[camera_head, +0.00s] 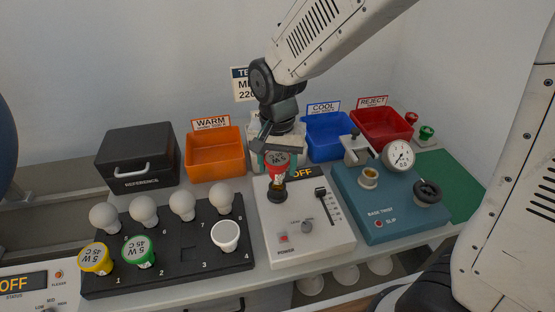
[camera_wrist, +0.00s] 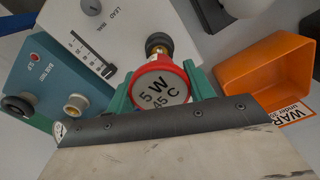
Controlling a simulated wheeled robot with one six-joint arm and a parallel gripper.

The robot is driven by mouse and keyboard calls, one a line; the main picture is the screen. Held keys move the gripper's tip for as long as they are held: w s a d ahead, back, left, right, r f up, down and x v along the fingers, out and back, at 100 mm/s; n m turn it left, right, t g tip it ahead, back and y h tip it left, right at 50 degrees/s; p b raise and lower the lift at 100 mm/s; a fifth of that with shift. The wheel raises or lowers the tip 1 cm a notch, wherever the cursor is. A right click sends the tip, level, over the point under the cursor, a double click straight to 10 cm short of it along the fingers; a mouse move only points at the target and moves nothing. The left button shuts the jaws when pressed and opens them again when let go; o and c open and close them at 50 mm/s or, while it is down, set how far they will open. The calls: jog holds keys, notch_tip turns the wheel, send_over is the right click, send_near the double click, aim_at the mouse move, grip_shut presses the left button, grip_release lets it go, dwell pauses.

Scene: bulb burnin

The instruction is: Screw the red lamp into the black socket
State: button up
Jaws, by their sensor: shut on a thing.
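The red lamp (camera_head: 277,161) is upright over the light grey test unit in the head view. Its round face, marked "5 W 45 C" (camera_wrist: 160,90), faces the camera in the wrist view. My gripper (camera_head: 275,152) is shut on the lamp, with green fingers on both sides of its red rim. The black socket (camera_head: 277,195) stands on the test unit directly below the lamp; it also shows in the wrist view (camera_wrist: 157,41). The lamp's brass base is at the socket's mouth. I cannot tell whether it is inside or just above.
A teal base-twist unit (camera_head: 385,213) stands right of the test unit (camera_head: 310,240). A black rack (camera_head: 170,260) with several lamps is at left. Behind are an orange WARM bin (camera_head: 215,165), a blue COOL bin (camera_head: 328,150) and a red REJECT bin (camera_head: 383,136).

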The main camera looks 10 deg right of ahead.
jog(key=shift+f, duration=1.1)
dwell(0.5)
jog(key=o, duration=1.1)
jog(key=shift+c, duration=0.2)
